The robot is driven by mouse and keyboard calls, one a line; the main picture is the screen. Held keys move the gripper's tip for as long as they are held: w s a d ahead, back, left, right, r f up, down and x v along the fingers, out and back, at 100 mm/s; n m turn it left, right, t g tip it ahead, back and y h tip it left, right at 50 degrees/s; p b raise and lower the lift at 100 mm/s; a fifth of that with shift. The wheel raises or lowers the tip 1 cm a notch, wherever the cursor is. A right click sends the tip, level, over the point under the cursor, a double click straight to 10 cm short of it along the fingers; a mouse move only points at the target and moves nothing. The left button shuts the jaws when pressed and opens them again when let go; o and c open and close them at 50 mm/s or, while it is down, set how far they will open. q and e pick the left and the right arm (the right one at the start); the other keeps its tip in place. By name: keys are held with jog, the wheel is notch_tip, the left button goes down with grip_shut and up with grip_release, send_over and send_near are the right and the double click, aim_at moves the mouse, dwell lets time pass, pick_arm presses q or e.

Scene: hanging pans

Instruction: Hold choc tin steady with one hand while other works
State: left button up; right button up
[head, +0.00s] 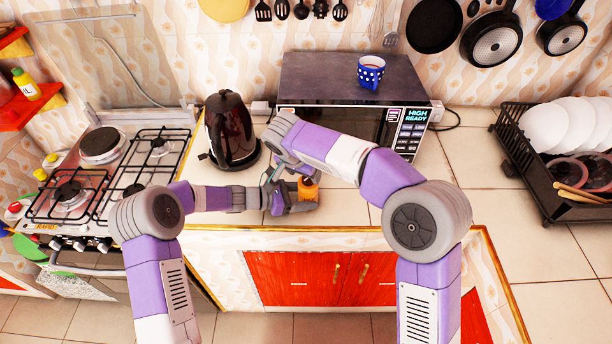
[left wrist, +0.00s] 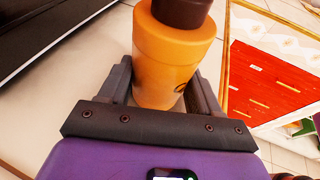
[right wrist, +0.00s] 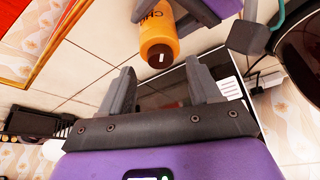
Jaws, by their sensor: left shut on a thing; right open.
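The choc tin (head: 308,190) is an orange cylinder above the counter, in front of the microwave. The left wrist view shows its orange body (left wrist: 172,50) with a narrower dark brown top. My left gripper (head: 298,197) is shut around the tin's side. In the right wrist view the tin (right wrist: 157,28) shows part of its dark lettering at the top, between the left gripper's fingers. My right gripper (right wrist: 165,90) is open and empty, its fingers pointing toward the tin and apart from it. In the head view my right forearm partly hides the right gripper.
A dark kettle (head: 231,130) stands close behind and left of the grippers. The microwave (head: 345,108) stands behind them with a blue dotted cup (head: 370,72) on top. A gas stove (head: 110,180) is at left, a dish rack (head: 548,178) at right. The counter between microwave and rack is clear.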

aim_at(307, 179)
jog(key=shift+x, duration=1.7)
jog(key=c, duration=1.1)
jog(key=shift+o, duration=0.2)
jog(key=shift+n+y, duration=0.3)
jog(key=shift+n, duration=0.4)
jog(key=o, duration=1.1)
jog(key=shift+c, duration=0.2)
jog(key=v, duration=1.2)
